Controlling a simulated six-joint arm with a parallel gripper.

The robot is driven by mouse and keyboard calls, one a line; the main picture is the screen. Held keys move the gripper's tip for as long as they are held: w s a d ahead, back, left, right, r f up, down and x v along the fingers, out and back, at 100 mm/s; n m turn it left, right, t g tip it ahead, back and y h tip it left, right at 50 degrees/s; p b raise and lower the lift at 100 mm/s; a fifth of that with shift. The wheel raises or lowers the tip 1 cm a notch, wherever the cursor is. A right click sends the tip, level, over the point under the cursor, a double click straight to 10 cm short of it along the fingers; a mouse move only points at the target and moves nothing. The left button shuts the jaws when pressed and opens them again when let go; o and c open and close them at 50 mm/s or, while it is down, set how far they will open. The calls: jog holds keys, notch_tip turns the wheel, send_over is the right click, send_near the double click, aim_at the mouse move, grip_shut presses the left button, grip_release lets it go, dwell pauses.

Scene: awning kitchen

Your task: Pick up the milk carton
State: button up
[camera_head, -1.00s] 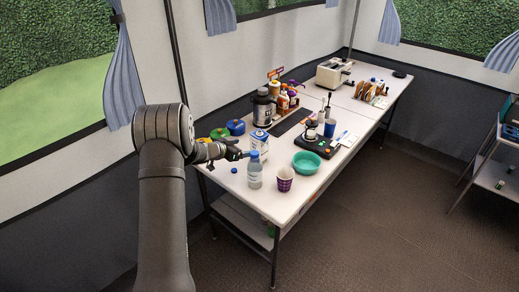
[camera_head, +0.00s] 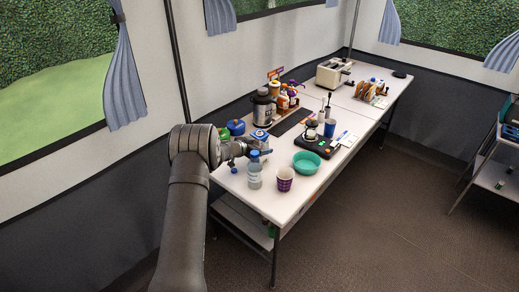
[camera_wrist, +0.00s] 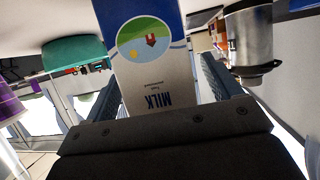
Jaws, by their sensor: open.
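The milk carton (camera_head: 261,135), white and blue, stands upright near the left end of the table. It fills the middle of the wrist view (camera_wrist: 158,60), upside down, with its MILK print and round farm picture facing me. My gripper (camera_head: 261,148) is open at the carton, reaching in from the left. In the wrist view one finger shows on each side of the carton. Contact between the fingers and the carton cannot be told. The gripper hides the carton's lower part in the head view.
A metal flask (camera_head: 263,108) and a blue-topped jar (camera_head: 236,128) stand behind.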

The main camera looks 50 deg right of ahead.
aim_at(259, 140)
jog(key=shift+c, duration=0.2)
jog(key=c, duration=1.1)
jog(key=shift+r, duration=0.15)
jog(key=shift+r, duration=1.35)
jog(key=a, duration=0.6)
jog(key=w+a, duration=0.1)
jog(key=a, duration=1)
jog(key=shift+w+a+r, duration=0.25)
jog(key=shift+w+a, duration=0.05)
jog(key=shift+a, duration=0.1)
dwell(0.4)
